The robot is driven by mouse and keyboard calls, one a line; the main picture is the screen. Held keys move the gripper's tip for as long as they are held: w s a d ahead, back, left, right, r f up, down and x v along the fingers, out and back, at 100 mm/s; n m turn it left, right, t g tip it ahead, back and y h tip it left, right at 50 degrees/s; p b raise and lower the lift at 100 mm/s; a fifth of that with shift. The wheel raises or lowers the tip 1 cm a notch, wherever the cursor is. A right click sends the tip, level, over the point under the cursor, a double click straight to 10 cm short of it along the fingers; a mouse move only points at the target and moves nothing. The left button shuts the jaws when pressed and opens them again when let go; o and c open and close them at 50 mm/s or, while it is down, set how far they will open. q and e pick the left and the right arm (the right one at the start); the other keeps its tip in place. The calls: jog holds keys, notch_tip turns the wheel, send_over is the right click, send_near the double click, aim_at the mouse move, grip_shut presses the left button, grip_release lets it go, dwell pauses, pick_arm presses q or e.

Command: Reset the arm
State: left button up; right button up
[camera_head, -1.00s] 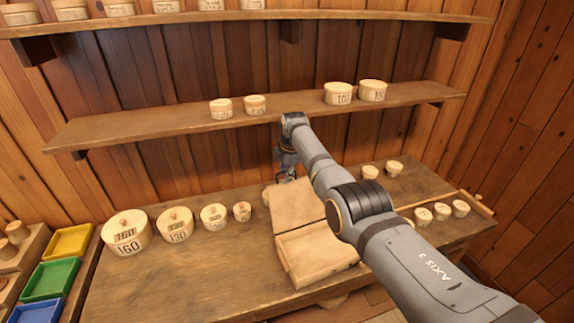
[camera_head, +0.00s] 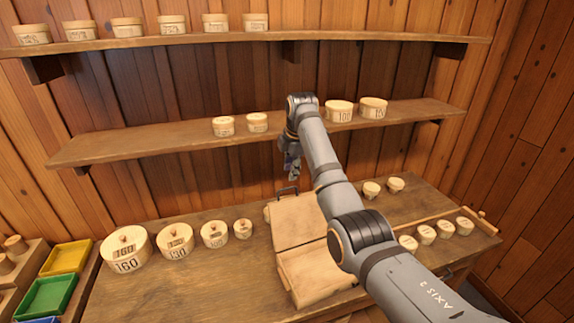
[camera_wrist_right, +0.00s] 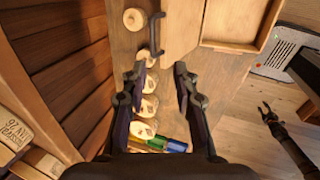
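My right arm reaches over the workbench from the lower right in the head view. Its gripper (camera_head: 291,170) hangs above and behind the wooden box, in front of the middle shelf. In the right wrist view the right gripper (camera_wrist_right: 161,72) has its two dark fingers spread apart with nothing between them. A dark claw at the right of that view looks like my left gripper (camera_wrist_right: 268,114); its small fingers look parted and empty over the floor. The left gripper is outside the head view.
The box (camera_head: 297,222) with a dark handle (camera_head: 287,190) stands open on the bench (camera_head: 190,285). Round lidded boxes (camera_head: 128,250) stand in a row at left, with more at right. The middle shelf (camera_head: 170,143) holds several. Coloured trays (camera_head: 67,257) sit at far left.

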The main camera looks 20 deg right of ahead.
jog(key=s+d+f+m, duration=0.2)
jog(key=s+f+m, duration=0.3)
jog(key=f, duration=0.6)
jog(key=s+d+f+m, duration=0.2)
jog(key=s+f+m, duration=0.1)
jog(key=s+f, duration=0.55)
jog(key=s+f+m, duration=0.2)
jog(key=s+m, duration=0.2)
jog(key=s, duration=0.5)
jog(key=s+d+f+m+h, duration=0.1)
jog(key=s+f+m, duration=0.15)
jog(key=s, duration=0.65)
jog(key=s+f+m, duration=0.2)
jog(key=s+m, duration=0.2)
jog(key=s, duration=0.5)
notch_tip(320, 180, down, 29)
jog(key=s+d+g+b, duration=0.1)
jog(key=s+d+b, duration=0.2)
jog(key=s+f+g+b, duration=0.1)
jog(key=s+f, duration=1.6)
jog(key=shift+s+d+f+b, duration=0.15)
jog(key=shift+s+d+b, duration=0.1)
jog(key=shift+d+b, duration=0.1)
jog(key=shift+m, duration=0.25)
